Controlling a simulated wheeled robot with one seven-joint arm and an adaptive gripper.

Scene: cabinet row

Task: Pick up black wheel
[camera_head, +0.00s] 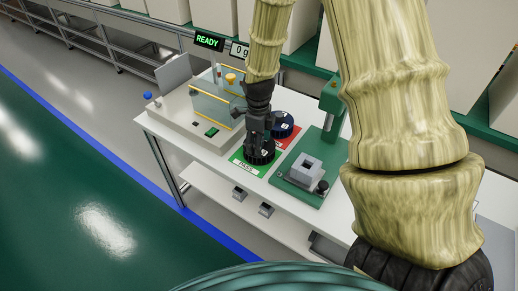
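A black wheel (261,156) lies on a green pad (243,168) marked PASS on the white table. My gripper (257,143) points down right above this wheel, its fingertips at or very near the wheel's top. Whether they touch or grip it cannot be told at this size. A second dark wheel-like part (285,126) with a blue face sits behind and to the right, partly hidden by my gripper. My gripper also hides part of the first wheel.
Left on the white table (165,127) stands a machine (196,118) with clear panels and a READY display (208,40). A green press-like fixture (318,160) with a grey block stands close right. Shelving and pale boxes line the back.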

